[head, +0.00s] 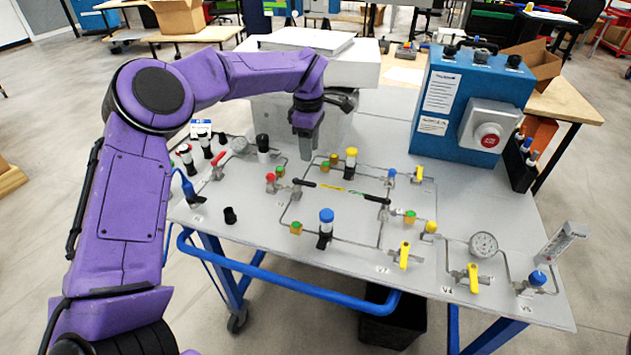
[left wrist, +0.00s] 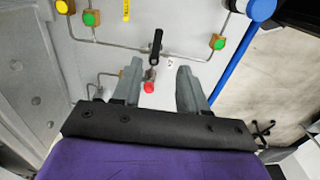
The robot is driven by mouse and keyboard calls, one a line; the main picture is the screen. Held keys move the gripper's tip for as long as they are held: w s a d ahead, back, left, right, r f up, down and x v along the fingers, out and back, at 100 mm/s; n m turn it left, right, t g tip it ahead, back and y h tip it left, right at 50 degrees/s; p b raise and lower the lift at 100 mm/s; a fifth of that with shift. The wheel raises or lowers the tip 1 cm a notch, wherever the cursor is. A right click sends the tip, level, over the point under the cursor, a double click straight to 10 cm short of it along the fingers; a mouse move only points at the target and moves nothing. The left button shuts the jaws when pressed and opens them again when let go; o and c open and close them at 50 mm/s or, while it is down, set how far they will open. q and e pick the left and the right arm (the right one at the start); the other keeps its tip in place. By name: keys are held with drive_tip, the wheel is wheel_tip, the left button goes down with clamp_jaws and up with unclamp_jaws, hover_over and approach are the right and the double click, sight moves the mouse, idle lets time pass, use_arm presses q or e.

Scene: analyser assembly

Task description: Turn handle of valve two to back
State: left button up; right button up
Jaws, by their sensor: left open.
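My left gripper (head: 307,154) points down over the panel, behind and above a valve with a black handle (head: 304,183). In the left wrist view, the fingers of my left gripper (left wrist: 159,66) are spread apart with nothing held. The black handle (left wrist: 156,44) shows upright in that picture, just beyond and between the fingertips, apparently apart from them. A red knob (left wrist: 149,87) is behind its valve body. A second black-handled valve (head: 376,199) sits further right on the panel. The number labels are too small to read, so I cannot tell which is valve two. My right gripper is not seen.
Pipes, gauges and capped fittings crowd the grey panel (head: 270,235). A blue-capped bottle (head: 326,222) and a yellow-capped one (head: 350,160) stand near the handle. A blue control box (head: 470,95) rises at the back right. Yellow-handled valves (head: 404,256) are at the front right.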

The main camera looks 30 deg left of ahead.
sight(311, 183)
use_arm(q)
drive_tip(key=f, duration=0.3)
drive_tip(key=f+p, duration=0.1)
drive_tip(key=f, duration=0.7)
drive_tip(key=shift+w+d+p, duration=0.1)
drive_tip(key=shift+w+p, duration=0.2)
drive_tip(key=shift+p, duration=0.05)
drive_tip(key=shift+s, duration=0.1)
drive_tip(key=shift+c, duration=0.3)
clamp_jaws()
